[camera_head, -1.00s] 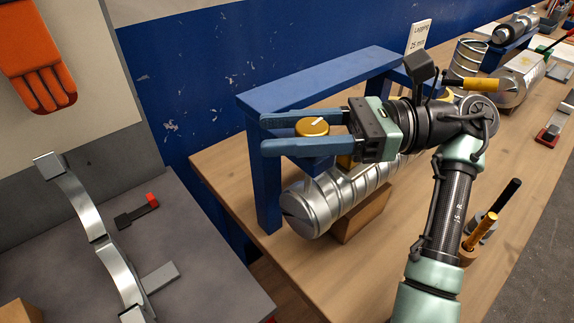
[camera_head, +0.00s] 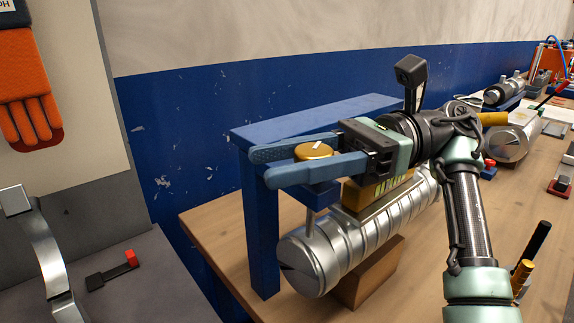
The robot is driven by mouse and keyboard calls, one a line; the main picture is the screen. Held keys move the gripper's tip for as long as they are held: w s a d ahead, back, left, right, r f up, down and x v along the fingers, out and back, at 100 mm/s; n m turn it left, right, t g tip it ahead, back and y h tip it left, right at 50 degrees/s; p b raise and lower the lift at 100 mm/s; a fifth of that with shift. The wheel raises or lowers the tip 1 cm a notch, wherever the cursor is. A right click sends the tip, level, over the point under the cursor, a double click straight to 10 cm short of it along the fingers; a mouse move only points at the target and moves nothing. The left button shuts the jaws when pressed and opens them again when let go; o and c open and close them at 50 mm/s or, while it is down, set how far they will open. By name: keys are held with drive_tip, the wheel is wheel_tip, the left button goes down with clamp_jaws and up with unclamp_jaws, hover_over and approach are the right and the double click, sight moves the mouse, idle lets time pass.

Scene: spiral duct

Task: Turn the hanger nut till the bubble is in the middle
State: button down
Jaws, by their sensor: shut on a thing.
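The hanger nut (camera_head: 314,150) is a round brass knob with a pale mark on top, at the end of the blue frame (camera_head: 300,116). My gripper (camera_head: 306,162) has its two long blue fingers on either side of the nut, shut on it. A thin rod (camera_head: 310,222) runs below the nut to the silver spiral duct (camera_head: 340,245). A yellow level (camera_head: 372,195) lies along the top of the duct, partly behind my gripper. Its vial shows as a light green strip with dark marks; I cannot make out the bubble.
The duct rests on a wooden block (camera_head: 372,275) on the wooden bench (camera_head: 225,225). Other duct pieces (camera_head: 512,142) lie farther back on the right.

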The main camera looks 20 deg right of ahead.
drive_tip(key=c, duration=0.6)
unclamp_jaws()
drive_tip(key=shift+a, duration=0.1)
wheel_tip(320, 180, up, 10)
drive_tip(key=shift+p, duration=0.45)
